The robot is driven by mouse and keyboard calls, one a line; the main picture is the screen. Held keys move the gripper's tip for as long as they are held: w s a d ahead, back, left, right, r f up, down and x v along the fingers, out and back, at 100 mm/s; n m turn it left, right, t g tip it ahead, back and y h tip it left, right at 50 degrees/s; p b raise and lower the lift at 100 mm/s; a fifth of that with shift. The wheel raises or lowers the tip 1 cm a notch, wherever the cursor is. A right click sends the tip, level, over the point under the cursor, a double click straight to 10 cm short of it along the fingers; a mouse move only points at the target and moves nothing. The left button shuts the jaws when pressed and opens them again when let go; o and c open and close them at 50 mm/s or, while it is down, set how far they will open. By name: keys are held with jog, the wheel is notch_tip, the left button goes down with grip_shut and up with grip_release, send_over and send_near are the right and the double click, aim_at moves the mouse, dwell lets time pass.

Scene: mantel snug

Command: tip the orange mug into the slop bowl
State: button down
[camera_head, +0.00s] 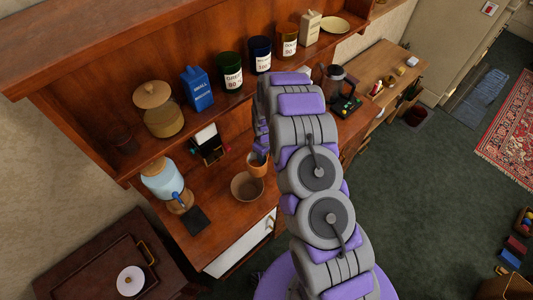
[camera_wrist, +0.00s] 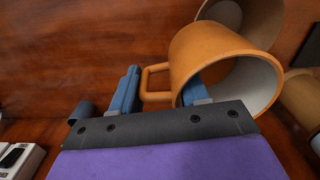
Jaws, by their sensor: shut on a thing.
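The orange mug (camera_head: 258,170) is just beyond my arm, above and close to the rim of the brown slop bowl (camera_head: 238,187). In the wrist view, the orange mug (camera_wrist: 205,48) lies tilted, its pale inside showing and its handle between the fingers. My gripper (camera_wrist: 160,92) is shut on the mug at its handle. A brown round vessel (camera_wrist: 222,12) behind the mug there may be the bowl. My arm hides most of the gripper in the head view. I cannot see anything pouring.
Canisters line the shelf above, including a blue tin (camera_head: 197,90). A glass press (camera_head: 336,84) stands to the right, past my arm.

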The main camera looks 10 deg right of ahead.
jog(key=shift+w+a+r, duration=0.1)
jog(key=shift+a, duration=0.1)
jog(key=f+p, duration=0.1)
jog(key=p, duration=0.1)
jog(key=f+t+h+p, duration=0.1)
jog(key=p, duration=0.1)
jog(key=shift+w+a+n, duration=0.15)
jog(key=shift+a+n, duration=0.05)
jog(key=shift+n, duration=0.2)
dwell(0.3)
jog(key=shift+h, duration=0.3)
jog(key=shift+w+r+t+b, duration=0.15)
jog(key=shift+t+b, duration=0.35)
jog(key=shift+b, duration=0.75)
jog(key=shift+r+h+b, duration=0.1)
jog(key=shift+h+b, duration=0.2)
jog(key=shift+b, duration=0.1)
